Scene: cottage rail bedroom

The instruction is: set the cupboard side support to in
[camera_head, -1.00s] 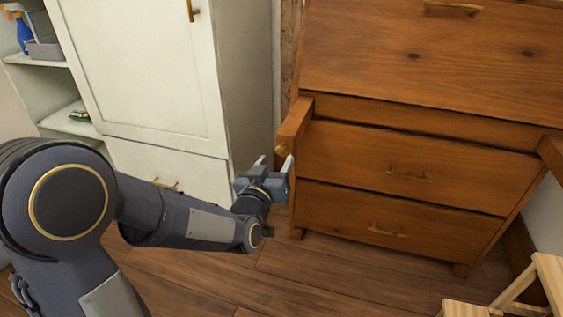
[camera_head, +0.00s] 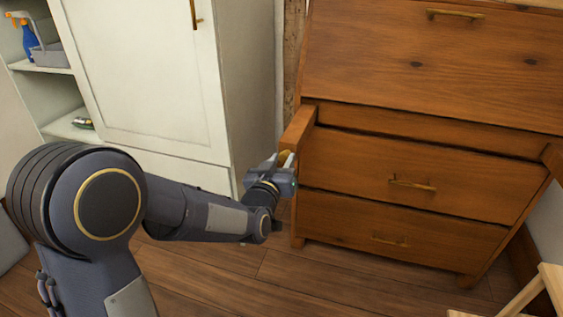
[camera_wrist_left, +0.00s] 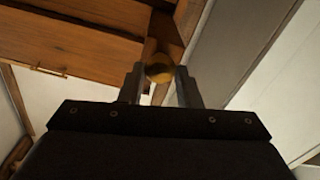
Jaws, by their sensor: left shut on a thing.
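The cupboard's left side support (camera_head: 298,128) is a brown wooden bar. It sticks out from the front of the cupboard (camera_head: 425,145), beside the upper of the two lower drawers. A round brass knob (camera_head: 287,154) sits on its front end; the knob (camera_wrist_left: 159,69) also shows in the left wrist view. My left gripper (camera_head: 283,161) is shut on the knob, with one finger on each side of it in the left wrist view. The fingers partly hide the knob in the head view. My right gripper is not in view.
A white cabinet (camera_head: 150,80) stands close to the left, with open shelves (camera_head: 45,67) beyond it. A light wooden stool or step (camera_head: 548,280) is at the lower right. The wooden floor (camera_head: 290,280) before the cupboard is clear.

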